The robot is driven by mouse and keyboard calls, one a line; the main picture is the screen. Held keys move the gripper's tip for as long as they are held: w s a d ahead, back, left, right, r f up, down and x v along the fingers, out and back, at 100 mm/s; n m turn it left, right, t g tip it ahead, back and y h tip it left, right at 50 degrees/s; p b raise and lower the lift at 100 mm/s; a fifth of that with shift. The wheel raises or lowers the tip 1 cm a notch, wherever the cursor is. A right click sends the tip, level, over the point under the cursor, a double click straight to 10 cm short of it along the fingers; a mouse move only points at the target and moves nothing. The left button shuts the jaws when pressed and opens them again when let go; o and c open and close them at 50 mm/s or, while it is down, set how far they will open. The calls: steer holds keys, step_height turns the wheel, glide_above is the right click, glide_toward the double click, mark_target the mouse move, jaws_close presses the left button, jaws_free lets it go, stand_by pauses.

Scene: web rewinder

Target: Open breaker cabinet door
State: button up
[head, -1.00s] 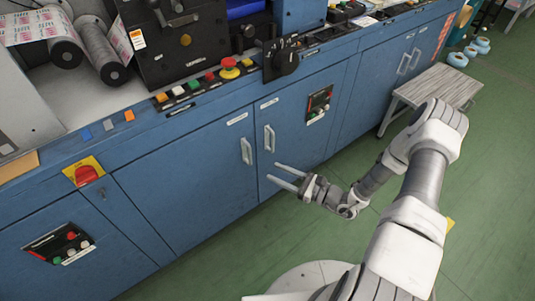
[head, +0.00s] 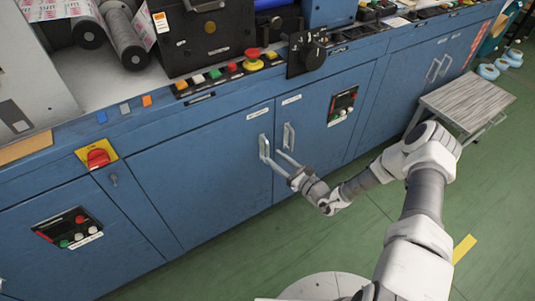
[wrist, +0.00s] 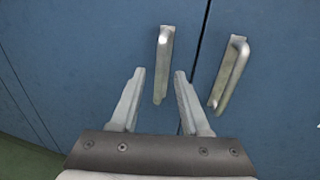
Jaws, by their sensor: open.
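Two blue cabinet doors meet at a vertical seam, the left door (head: 205,165) and the right door (head: 318,115). The left door's silver bar handle (head: 265,150) and the right door's handle (head: 289,136) stand upright beside the seam. The small labels above them are too small to read. My gripper (head: 272,155) is open at the left handle. In the wrist view, the left handle (wrist: 163,60) lies between my open fingertips (wrist: 160,73), and the right handle (wrist: 232,72) is outside them to the right. Contact cannot be told. Both doors look shut.
Above the doors is a ledge with coloured buttons, a red emergency knob (head: 252,54) and a black rotary switch (head: 308,52). A red switch on a yellow plate (head: 97,157) is at left. A wooden-topped stool (head: 467,103) stands at right. Green floor (head: 225,265) lies free before the cabinet.

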mark_target(268, 153)
steer(key=b+x, duration=0.1)
steer(key=x, duration=0.4)
jaws_close()
stand_by(1.4)
